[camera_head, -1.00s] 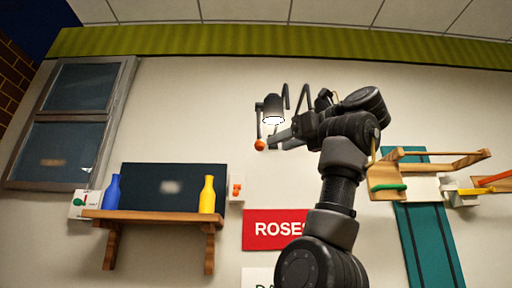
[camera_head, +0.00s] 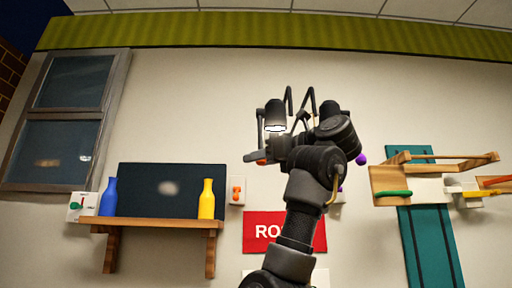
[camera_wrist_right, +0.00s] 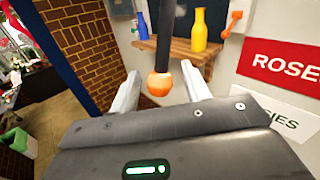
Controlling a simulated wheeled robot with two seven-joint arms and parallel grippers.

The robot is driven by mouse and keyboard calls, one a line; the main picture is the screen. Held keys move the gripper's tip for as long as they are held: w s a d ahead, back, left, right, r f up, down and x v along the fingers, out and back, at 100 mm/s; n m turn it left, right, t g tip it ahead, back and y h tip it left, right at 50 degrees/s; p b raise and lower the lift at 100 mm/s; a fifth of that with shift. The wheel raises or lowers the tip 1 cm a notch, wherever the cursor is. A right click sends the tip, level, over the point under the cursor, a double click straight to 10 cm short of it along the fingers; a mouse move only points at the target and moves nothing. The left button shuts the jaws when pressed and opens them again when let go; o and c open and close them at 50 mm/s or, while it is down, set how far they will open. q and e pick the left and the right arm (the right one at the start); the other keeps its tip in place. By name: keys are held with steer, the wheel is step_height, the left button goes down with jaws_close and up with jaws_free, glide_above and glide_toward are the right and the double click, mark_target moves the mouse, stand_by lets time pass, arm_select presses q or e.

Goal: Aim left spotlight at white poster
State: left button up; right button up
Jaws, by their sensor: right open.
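The left spotlight (camera_head: 275,114) is a black can on a wall bracket, its lit white lens facing down. Its orange knob (camera_head: 262,162) hangs on a dark rod, partly hidden by my right gripper (camera_head: 256,157). In the right wrist view the orange knob (camera_wrist_right: 159,84) sits between the open fingers of my right gripper (camera_wrist_right: 160,70), with gaps on both sides. The white poster (camera_wrist_right: 272,116), reading "...IES", is below the red poster; in the head view only a strip of the white poster (camera_head: 255,275) shows at the bottom. My left gripper is not in view.
A second black spotlight (camera_head: 328,107) with a purple knob (camera_head: 361,159) is close to my right arm. The red poster (camera_head: 262,232) is partly behind that arm. A shelf (camera_head: 150,221) with blue and yellow bottles is left; wooden racks (camera_head: 390,180) are right.

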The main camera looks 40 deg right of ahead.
steer(key=shift+w+a+f, duration=0.1)
steer(key=shift+w+a, duration=0.15)
steer(key=shift+w, duration=0.75)
steer(key=shift+s, duration=0.1)
steer(key=shift+c, duration=1.2)
jaws_close()
